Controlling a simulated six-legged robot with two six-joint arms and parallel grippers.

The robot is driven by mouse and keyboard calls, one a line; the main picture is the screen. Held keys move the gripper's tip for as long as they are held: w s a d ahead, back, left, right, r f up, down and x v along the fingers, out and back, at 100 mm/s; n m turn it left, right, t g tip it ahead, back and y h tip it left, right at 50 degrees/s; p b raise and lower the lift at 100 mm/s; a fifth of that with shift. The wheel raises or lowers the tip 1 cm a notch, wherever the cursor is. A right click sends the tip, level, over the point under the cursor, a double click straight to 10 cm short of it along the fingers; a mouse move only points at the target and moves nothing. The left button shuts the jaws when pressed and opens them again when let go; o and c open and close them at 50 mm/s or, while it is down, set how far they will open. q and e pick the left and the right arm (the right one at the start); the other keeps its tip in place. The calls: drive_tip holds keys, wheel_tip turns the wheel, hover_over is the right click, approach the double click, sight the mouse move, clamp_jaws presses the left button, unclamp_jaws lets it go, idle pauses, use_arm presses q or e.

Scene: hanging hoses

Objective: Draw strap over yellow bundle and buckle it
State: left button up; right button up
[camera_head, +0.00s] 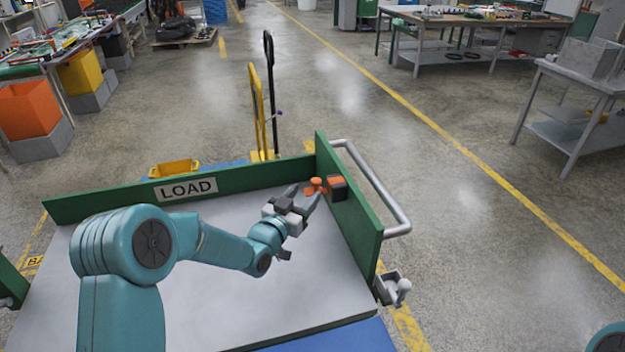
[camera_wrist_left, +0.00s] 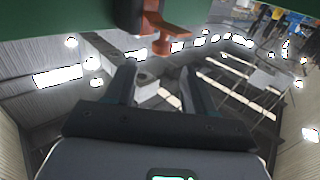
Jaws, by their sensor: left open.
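My left gripper (camera_head: 304,196) is open over the grey cart bed, close to the green right side panel. Just beyond its fingertips, an orange lever-like piece (camera_head: 317,185) sticks out from a black and orange block (camera_head: 337,187) on that panel. In the left wrist view the orange piece (camera_wrist_left: 168,30) and its dark block (camera_wrist_left: 128,14) are at the top, ahead of my left fingertips (camera_wrist_left: 158,76) and not between them. I cannot make out a strap or a yellow bundle for certain. My right gripper is not in view.
The grey cart bed (camera_head: 220,290) is bare, with a green back panel (camera_head: 110,202) marked LOAD. A grey tube handle (camera_head: 375,190) is outside the right panel. A yellow frame (camera_head: 257,110) and yellow bin (camera_head: 174,168) stand behind. Open floor lies right.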

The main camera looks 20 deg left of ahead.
sight(314, 183)
use_arm(q)
drive_tip(key=w, duration=0.4)
drive_tip(key=shift+w+d+f+p, duration=0.1)
drive_tip(key=shift+w+d+p, duration=0.05)
drive_tip(key=shift+d+p, duration=0.2)
drive_tip(key=shift+w+d, duration=0.1)
drive_tip(key=shift+w, duration=0.2)
drive_tip(key=shift+w, duration=0.1)
clamp_jaws()
